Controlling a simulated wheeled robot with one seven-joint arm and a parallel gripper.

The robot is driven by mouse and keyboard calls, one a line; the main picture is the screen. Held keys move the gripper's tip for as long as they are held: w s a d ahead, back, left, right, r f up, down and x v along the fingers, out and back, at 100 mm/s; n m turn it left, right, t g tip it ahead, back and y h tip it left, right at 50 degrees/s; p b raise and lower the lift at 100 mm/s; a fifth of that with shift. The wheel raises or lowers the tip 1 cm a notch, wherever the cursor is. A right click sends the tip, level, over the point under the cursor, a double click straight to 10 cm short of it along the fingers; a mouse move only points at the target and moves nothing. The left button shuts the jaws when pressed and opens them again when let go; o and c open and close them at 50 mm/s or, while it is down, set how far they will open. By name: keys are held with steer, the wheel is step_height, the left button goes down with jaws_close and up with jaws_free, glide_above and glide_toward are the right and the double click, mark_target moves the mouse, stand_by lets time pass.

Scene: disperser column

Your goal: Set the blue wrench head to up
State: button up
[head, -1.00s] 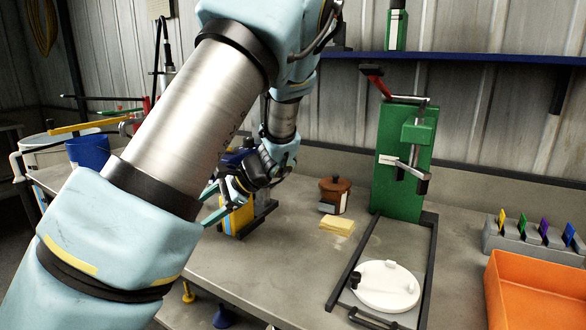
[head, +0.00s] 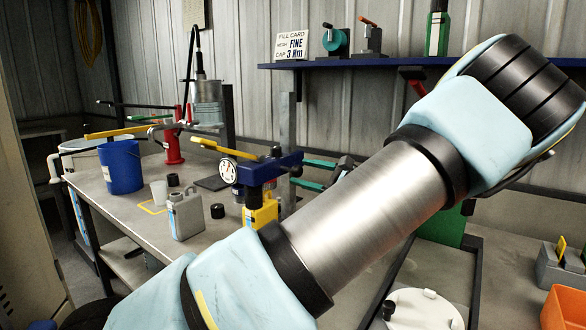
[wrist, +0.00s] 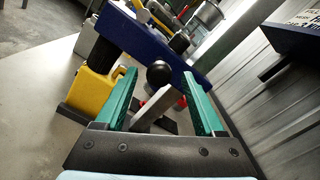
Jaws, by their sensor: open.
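I cannot tell for certain that this is the task's wrench head. My gripper (head: 315,174) has green fingers and is just right of the blue head. In the wrist view my gripper (wrist: 163,100) is open, with a black ball knob (wrist: 158,73) and a grey bar (wrist: 152,107) showing between the fingers. I cannot tell whether they touch. My arm hides part of the bench.
A grey jug (head: 186,216), a blue bucket (head: 121,166) and a red stand (head: 173,149) are on the bench's left. A white round plate (head: 425,310) is at the front. An orange bin (head: 567,308) is at right. A blue shelf (head: 340,63) runs along the wall.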

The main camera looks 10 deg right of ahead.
mark_target(282, 172)
steer(key=shift+p+x, duration=0.3)
steer(key=shift+x, duration=1.9)
steer(key=shift+a, duration=0.1)
jaws_close()
